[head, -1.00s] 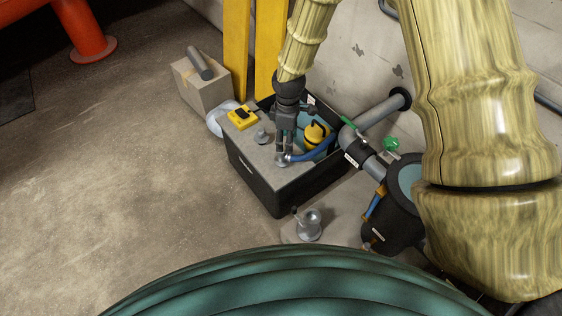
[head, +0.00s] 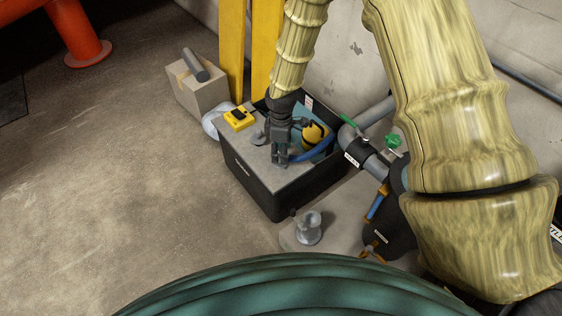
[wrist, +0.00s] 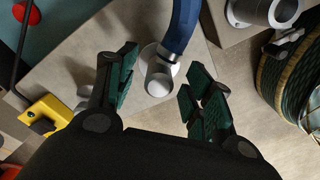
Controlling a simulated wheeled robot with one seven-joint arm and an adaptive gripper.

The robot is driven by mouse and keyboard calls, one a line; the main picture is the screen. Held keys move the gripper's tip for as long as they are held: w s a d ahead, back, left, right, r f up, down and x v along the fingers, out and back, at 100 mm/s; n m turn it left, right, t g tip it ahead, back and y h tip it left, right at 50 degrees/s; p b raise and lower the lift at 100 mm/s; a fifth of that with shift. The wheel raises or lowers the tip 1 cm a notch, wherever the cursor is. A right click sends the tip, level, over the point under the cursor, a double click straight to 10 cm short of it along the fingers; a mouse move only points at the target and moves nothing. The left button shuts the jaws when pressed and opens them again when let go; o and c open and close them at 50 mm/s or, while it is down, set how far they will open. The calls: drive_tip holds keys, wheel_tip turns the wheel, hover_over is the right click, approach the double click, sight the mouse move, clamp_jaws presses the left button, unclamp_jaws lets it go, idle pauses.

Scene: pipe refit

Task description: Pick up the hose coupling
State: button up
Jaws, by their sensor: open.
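The hose coupling (wrist: 158,78) is a pale grey metal cylinder on a round flange. It stands on the grey top of the dark crate, at the end of the blue hose (wrist: 181,25). My gripper (wrist: 160,72) is open, with its green-padded fingers on either side of the coupling. In the wrist view I see gaps between the pads and the coupling. In the head view my gripper (head: 279,162) points down at the crate top and hides the coupling. The blue hose (head: 318,151) runs from there to the right.
The crate (head: 258,188) also holds a yellow-and-black pump (head: 313,133) in its open part. A small grey fitting (head: 259,137) and a yellow device (head: 239,118) sit on its top. A flanged metal piece (head: 308,230) stands in front. Grey piping (head: 372,113) is at right.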

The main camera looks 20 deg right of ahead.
wheel_tip(320, 180, down, 3)
drive_tip(key=shift+a+f+b, duration=0.1)
drive_tip(key=shift+b, duration=0.4)
clamp_jaws()
drive_tip(key=shift+r, duration=0.2)
